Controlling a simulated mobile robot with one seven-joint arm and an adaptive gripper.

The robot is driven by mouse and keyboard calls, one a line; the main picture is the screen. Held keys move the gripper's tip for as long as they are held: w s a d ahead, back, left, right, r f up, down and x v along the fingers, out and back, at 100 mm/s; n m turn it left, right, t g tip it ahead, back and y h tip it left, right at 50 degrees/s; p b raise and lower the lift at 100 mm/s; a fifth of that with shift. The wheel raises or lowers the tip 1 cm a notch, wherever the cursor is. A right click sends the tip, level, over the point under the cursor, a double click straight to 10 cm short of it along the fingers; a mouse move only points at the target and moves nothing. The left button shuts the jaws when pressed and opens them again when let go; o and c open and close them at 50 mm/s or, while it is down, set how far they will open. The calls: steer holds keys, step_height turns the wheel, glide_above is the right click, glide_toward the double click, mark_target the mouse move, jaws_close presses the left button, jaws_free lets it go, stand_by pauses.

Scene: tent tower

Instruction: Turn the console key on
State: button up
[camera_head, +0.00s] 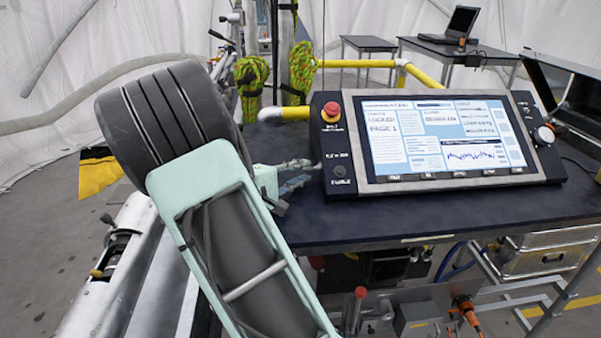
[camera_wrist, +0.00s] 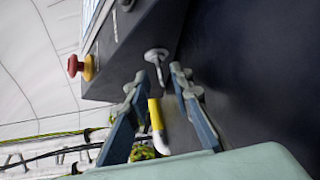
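The console (camera_head: 350,190) stands on the dark table, with a lit screen (camera_head: 450,135) and a red emergency button (camera_head: 332,110). The silver console key (camera_wrist: 157,58) sticks out of the console's dark side face in the wrist view. My gripper (camera_wrist: 156,82) is open, with its two fingertips on either side of the key's end and a gap visible between them. In the head view my gripper (camera_head: 300,176) is at the console's left edge, low over the table. There I cannot make out the key apart from the fingers.
The table top (camera_head: 400,218) is clear in front of the console. Yellow pipes (camera_head: 360,64) with white ends run behind it, close to the console's back left. A black knob (camera_head: 340,171) is on the console's left panel. A laptop (camera_head: 455,25) stands on a far table.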

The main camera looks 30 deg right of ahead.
steer(key=shift+a, duration=0.1)
steer(key=v, duration=1.2)
steer(key=shift+c, duration=0.6)
